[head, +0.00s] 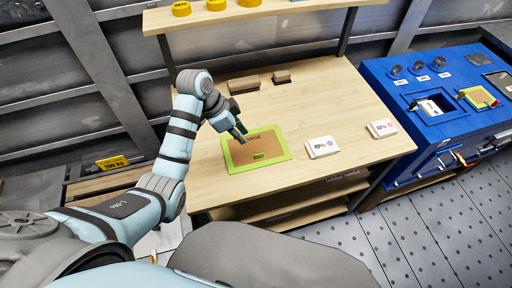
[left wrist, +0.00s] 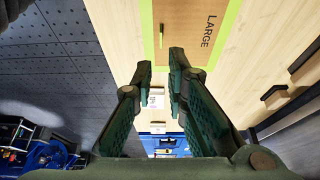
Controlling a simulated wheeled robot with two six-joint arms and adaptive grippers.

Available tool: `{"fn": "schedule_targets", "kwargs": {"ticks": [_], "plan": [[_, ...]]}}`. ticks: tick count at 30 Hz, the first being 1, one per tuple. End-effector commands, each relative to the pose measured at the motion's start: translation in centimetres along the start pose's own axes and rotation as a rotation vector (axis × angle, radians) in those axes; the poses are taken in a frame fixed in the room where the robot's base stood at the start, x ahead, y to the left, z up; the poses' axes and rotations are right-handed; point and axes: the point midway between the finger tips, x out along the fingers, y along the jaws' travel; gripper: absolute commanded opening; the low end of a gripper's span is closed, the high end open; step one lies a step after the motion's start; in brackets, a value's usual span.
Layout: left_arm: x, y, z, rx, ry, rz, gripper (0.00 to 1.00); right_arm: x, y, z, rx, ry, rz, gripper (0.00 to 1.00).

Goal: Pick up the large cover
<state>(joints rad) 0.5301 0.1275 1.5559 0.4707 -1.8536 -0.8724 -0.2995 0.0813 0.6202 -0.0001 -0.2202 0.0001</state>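A flat brown panel with a lime-green border, marked LARGE (head: 241,158), lies on the wooden table. I cannot tell whether this panel is the large cover itself or a marked place. It also shows at the top of the left wrist view (left wrist: 185,40). My left gripper (head: 240,134) is over the panel's back left part in the head view, its fingers pointing down. In the left wrist view its fingers (left wrist: 161,70) are apart with nothing between them. My right gripper is not in view.
The wooden table (head: 320,105) holds two white labelled cards (head: 322,147) (head: 382,128) right of the panel and small brown blocks (head: 243,84) behind. A shelf (head: 290,10) with yellow round items (head: 181,9) is above the back. A blue workbench (head: 435,130) stands at right.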

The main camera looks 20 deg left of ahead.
Motion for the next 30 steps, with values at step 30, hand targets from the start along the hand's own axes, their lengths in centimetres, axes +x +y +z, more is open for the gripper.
{"fn": "schedule_targets", "kwargs": {"ticks": [30], "plan": [[13.7,-0.2,-0.5,0.001,0.000,-0.001,0.00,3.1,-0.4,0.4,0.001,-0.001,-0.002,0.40]]}}
